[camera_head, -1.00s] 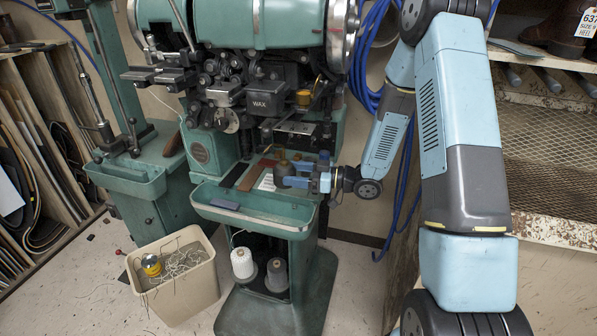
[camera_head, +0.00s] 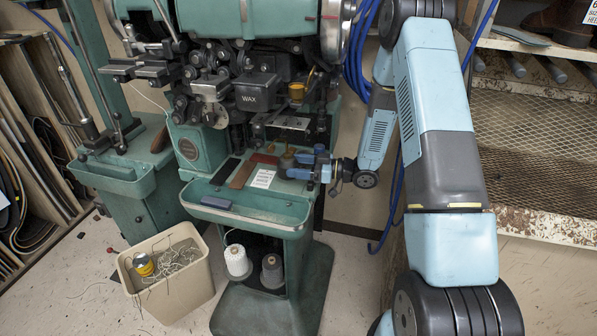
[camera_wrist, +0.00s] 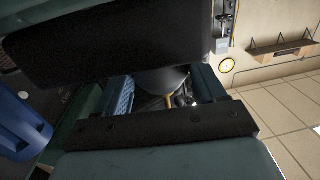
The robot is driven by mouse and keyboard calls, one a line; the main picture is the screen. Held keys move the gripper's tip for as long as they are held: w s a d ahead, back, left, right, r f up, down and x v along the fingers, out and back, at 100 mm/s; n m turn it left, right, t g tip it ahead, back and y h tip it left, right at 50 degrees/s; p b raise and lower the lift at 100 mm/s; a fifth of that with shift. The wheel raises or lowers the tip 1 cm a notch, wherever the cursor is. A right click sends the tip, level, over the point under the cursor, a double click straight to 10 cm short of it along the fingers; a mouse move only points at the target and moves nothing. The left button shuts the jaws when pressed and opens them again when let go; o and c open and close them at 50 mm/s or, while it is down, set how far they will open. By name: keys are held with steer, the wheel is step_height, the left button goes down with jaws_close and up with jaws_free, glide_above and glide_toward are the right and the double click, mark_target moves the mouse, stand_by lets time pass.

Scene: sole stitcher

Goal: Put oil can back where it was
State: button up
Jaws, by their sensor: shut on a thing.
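My gripper (camera_head: 303,168) is shut on a small can-like thing with a brass-coloured part (camera_head: 287,157), which I take to be the oil can. They are over the right side of the green machine's tray (camera_head: 245,218), under the working head. In the wrist view a dark rounded body (camera_wrist: 165,80) with a brass stem sits between my blue fingers (camera_wrist: 165,95). Its base is hidden, so I cannot tell whether it touches the tray surface.
A white card (camera_head: 263,179), a brown strip (camera_head: 242,174) and a blue-grey block (camera_head: 216,203) lie on the tray. The dark wax box (camera_head: 256,95) hangs above. A mesh shelf (camera_head: 540,150) is at right.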

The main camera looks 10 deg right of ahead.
mark_target(299, 184)
step_height(299, 184, down, 2)
steer(key=shift+d+f, duration=0.1)
steer(key=shift+w+f, duration=0.1)
steer(key=shift+w, duration=0.1)
steer(key=shift+s+d+f, duration=0.1)
steer(key=shift+s+f, duration=0.05)
steer(key=shift+f, duration=0.45)
